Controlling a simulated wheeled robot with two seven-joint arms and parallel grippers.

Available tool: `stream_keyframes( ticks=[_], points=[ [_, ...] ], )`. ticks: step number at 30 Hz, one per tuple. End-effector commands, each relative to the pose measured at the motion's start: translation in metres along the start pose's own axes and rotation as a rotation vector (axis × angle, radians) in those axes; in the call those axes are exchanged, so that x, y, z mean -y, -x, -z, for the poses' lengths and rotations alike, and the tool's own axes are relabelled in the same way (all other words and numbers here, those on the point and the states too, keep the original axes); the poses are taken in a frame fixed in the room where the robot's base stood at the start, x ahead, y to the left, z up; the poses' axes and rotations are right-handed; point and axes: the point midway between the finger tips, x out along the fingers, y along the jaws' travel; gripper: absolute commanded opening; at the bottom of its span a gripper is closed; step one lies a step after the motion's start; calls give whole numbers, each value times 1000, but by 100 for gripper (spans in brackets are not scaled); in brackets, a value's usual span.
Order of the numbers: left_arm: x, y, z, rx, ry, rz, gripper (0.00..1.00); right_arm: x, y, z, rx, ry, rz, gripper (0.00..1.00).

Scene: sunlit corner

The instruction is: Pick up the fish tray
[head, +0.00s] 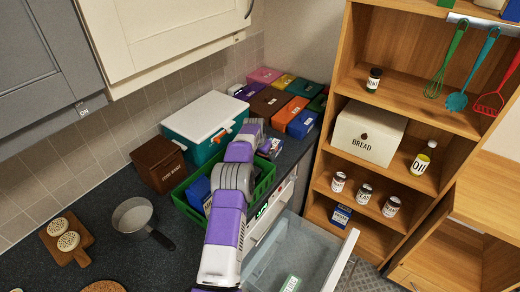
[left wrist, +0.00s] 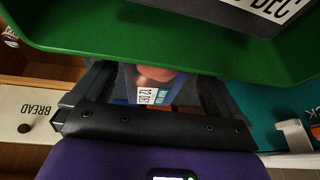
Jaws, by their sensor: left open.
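In the left wrist view a small tray with orange-pink fish (left wrist: 155,74) and a date label shows between the fingers of my left gripper (left wrist: 148,92). The fingers stand apart, on either side of it in the picture; I cannot tell whether they touch it. In the head view my left arm reaches over the green crate (head: 180,205) on the counter, and its gripper (head: 262,141) is near the crate's far end. The arm hides part of the crate and most of the tray. My right gripper is not in view.
Blue packs (head: 198,190) lie in the crate. A teal cooler (head: 190,148) stands behind it and a brown box (head: 158,163) to its left. A saucepan (head: 132,214) is on the counter. An open drawer (head: 300,255) juts out at right. A wooden shelf (head: 415,115) stands beyond.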

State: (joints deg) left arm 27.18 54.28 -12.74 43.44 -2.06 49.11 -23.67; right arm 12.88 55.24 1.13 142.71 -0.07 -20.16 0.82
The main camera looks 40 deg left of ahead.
Motion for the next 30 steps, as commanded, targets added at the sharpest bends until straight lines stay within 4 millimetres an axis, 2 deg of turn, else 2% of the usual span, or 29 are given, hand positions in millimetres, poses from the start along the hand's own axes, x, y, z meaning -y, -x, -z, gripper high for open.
stream_keyframes(
  ticks=[1, 7, 20, 30],
  points=[
    [0, -9, -1, 2, 0, 0, 100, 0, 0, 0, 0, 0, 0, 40],
    [0, -26, 0, 0, 0, 0, 100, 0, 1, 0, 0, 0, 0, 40],
    [0, -31, 0, 0, 1, 0, 100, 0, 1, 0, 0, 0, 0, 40],
    [0, -31, 0, 0, 1, 0, 48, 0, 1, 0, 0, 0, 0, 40]
  ],
)
